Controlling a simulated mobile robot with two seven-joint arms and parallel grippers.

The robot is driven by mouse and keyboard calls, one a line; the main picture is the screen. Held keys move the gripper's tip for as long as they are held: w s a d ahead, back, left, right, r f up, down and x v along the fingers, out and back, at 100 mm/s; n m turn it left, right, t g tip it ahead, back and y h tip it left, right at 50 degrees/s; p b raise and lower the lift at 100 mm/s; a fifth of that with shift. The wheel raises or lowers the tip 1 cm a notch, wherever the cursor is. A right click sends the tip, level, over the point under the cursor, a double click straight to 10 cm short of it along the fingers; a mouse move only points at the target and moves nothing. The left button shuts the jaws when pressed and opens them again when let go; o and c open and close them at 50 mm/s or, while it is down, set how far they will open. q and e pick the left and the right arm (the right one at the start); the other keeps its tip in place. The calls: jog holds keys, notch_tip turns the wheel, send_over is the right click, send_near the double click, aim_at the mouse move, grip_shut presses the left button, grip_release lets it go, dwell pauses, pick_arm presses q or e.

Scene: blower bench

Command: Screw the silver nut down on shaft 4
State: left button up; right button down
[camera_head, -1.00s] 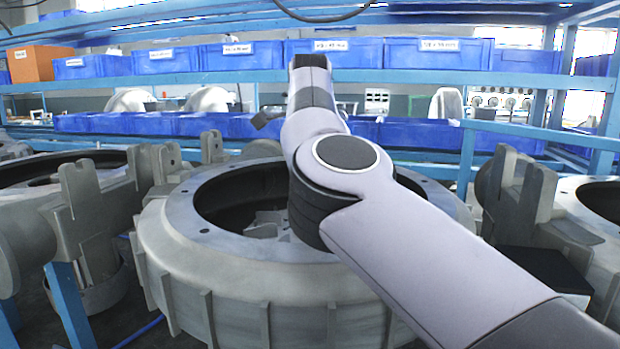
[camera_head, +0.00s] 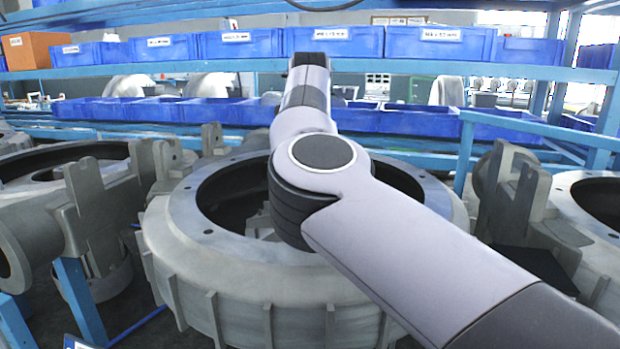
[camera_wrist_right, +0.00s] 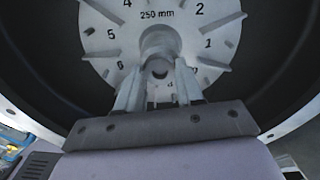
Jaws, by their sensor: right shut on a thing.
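In the right wrist view, my right gripper (camera_wrist_right: 160,68) reaches into a dark round opening. Its two fingers close on a pale silver round piece at the centre, which looks like the silver nut (camera_wrist_right: 158,55). The nut and the shaft under it are hard to tell apart. Behind them is a white ribbed disc (camera_wrist_right: 107,50) marked with numbers and "250 mm". In the head view, my right arm reaches over the middle blower housing (camera_head: 200,262) and hides the gripper, nut and shaft. My left gripper is in neither view.
Further grey housings stand at the left (camera_head: 100,215) and right (camera_head: 530,200), close beside the middle one. Blue shelving (camera_head: 466,160) with blue bins (camera_head: 430,42) and an orange box (camera_head: 38,50) stands behind.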

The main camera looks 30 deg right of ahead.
jog(key=m, duration=0.6)
jog(key=shift+f+m, duration=0.1)
jog(key=shift+m, duration=0.2)
jog(key=m, duration=0.6)
jog(key=shift+m, duration=0.4)
jog(key=c, duration=1)
grip_release()
